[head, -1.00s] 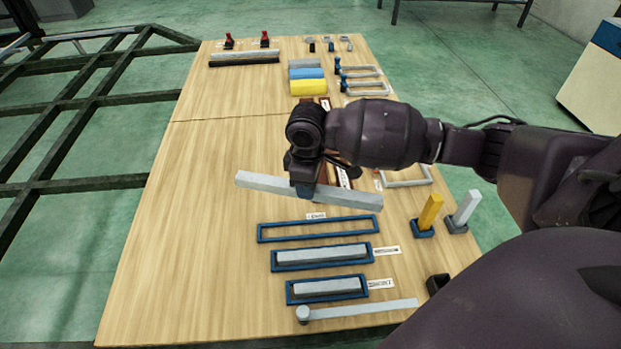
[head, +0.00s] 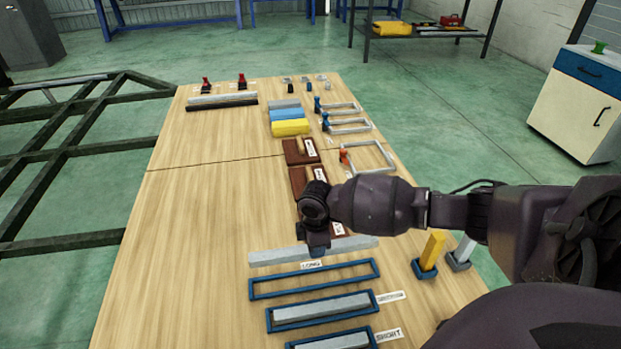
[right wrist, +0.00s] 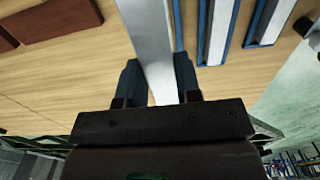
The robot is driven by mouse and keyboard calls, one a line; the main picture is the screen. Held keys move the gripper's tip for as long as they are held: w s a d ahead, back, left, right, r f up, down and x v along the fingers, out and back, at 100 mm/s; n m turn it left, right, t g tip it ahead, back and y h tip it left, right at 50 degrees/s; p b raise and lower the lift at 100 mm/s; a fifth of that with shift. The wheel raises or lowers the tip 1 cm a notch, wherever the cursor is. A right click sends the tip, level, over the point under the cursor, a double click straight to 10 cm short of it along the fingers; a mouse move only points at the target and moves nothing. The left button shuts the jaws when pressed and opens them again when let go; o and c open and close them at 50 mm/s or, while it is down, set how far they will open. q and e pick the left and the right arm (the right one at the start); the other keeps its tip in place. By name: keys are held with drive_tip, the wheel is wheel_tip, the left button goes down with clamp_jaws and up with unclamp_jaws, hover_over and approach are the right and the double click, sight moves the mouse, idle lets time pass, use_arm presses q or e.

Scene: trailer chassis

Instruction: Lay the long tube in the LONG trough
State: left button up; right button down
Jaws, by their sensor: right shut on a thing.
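My right gripper (head: 318,250) is shut on the long grey tube (head: 276,257) near its middle. In the head view the tube lies just beyond the LONG trough (head: 251,289) and nearly parallel to it. The trough is an empty blue frame with a LONG label at its far side. The right wrist view shows the tube (right wrist: 150,40) between the two blue fingers of the gripper (right wrist: 160,82). The tube's height above the table is hard to tell. The gripper hides the tube's middle. My left gripper is not in view.
Nearer, the medium trough (head: 269,322) and the short trough (head: 375,337) each hold a grey tube. A yellow post (head: 432,249) and a grey post (head: 464,249) stand upright at the right. Brown blocks (head: 301,150) lie beyond the gripper. The table's left side is clear.

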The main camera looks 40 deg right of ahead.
drive_tip(key=b, duration=0.2)
hover_over(315, 280)
wheel_tip(315, 280, down, 7)
drive_tip(key=shift+w+f, duration=0.1)
wheel_tip(315, 280, down, 3)
drive_tip(key=shift+r+b, duration=0.15)
drive_tip(key=shift+b, duration=0.5)
wheel_tip(315, 280, down, 3)
drive_tip(key=shift+r+b, duration=0.15)
drive_tip(key=shift+b, duration=0.4)
drive_tip(key=shift+f, duration=0.25)
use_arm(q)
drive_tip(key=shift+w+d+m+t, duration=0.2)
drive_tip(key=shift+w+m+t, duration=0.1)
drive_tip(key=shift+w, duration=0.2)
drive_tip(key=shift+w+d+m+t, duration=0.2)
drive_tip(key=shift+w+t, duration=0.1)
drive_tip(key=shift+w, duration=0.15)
use_arm(e)
drive_tip(key=shift+r, duration=0.2)
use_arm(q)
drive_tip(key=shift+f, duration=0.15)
use_arm(e)
drive_tip(key=shift+f, duration=0.2)
drive_tip(key=c, duration=0.8)
unclamp_jaws()
